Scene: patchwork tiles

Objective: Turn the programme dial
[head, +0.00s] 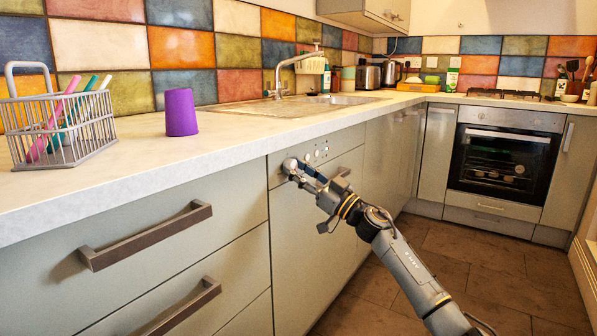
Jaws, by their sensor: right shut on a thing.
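The programme dial (290,166) is a round, pale knob at the left end of the control panel (324,149) on the grey dishwasher front (310,240), just under the worktop. My right gripper (296,172) reaches in from the lower right and is shut on the dial. Its fingers cover part of the dial, so its pointer or marking cannot be made out. Small buttons sit on the panel to the right of the dial. My left gripper is not in view.
On the worktop (215,150) stand a grey cutlery basket (88,150) and an upturned purple cup (181,112). A sink (310,103) lies behind. The oven (505,155) stands farther back; the floor between is clear.

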